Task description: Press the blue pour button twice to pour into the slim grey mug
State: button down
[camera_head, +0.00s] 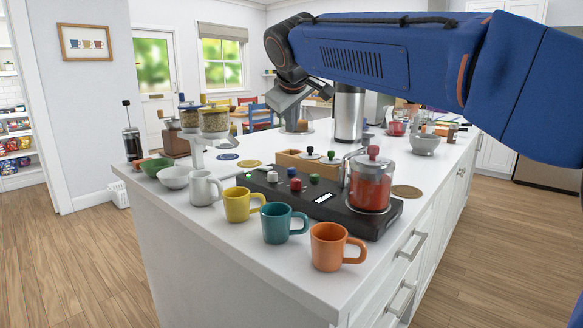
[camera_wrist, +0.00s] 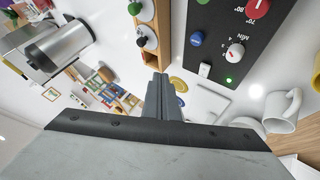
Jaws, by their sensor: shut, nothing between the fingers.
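The blue button (camera_head: 292,172) sits on the black control base (camera_head: 325,205) on the counter, near a red knob and a white knob. It also shows in the wrist view (camera_wrist: 196,39). A pale grey-white mug (camera_head: 203,188) stands upright at the left end of the mug row, beside the base; it also shows in the wrist view (camera_wrist: 282,110). I cannot tell whether anything is inside it. My gripper (camera_head: 291,126) is shut and empty, raised above the counter behind the base. In the wrist view its closed fingers (camera_wrist: 161,88) are apart from the blue button.
Yellow (camera_head: 238,204), teal (camera_head: 278,223) and orange (camera_head: 328,247) mugs line the counter's front. A red glass pot (camera_head: 371,182) stands on the base's right end. A wooden box (camera_head: 296,163) with knobbed items lies behind it. A steel cylinder (camera_head: 348,112) stands farther back.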

jog(key=shift+f, duration=0.1)
send_over(292, 175)
jog(key=shift+w+f, duration=0.1)
jog(key=shift+f, duration=4.2)
jog(key=shift+f, duration=1.25)
jog(key=shift+r, duration=1.25)
jog(key=shift+r, duration=2.5)
